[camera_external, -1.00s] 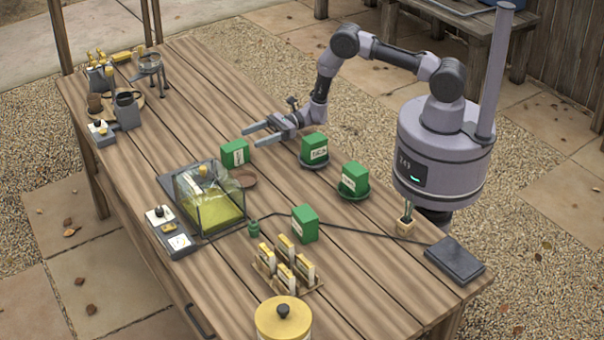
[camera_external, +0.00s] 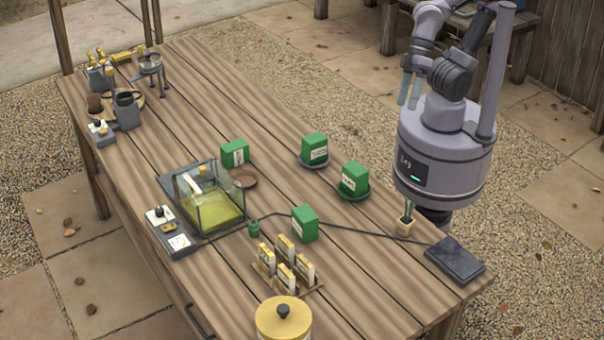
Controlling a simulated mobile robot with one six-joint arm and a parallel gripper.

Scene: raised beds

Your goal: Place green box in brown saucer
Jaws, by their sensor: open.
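Several green boxes with white labels stand on the wooden table. One green box (camera_external: 235,153) stands on the bare wood just behind the brown saucer (camera_external: 243,180). The saucer looks empty and is partly hidden by the clear tank. A second green box (camera_external: 314,145) stands on a dark grey saucer (camera_external: 315,163), and a third green box (camera_external: 354,178) stands on another dark grey saucer (camera_external: 355,195). Another green box (camera_external: 305,223) stands on the wood nearer the front. My gripper (camera_external: 408,105) is open, empty and pointing down, drawn back close to my body, away from the boxes.
The clear tank (camera_external: 222,213) with yellow-green contents stands left of the brown saucer. A dark cable crosses the table to a dark flat pad (camera_external: 455,259). A rack of packets (camera_external: 287,268) and a yellow-lidded canister (camera_external: 283,318) stand in front. The back middle is clear.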

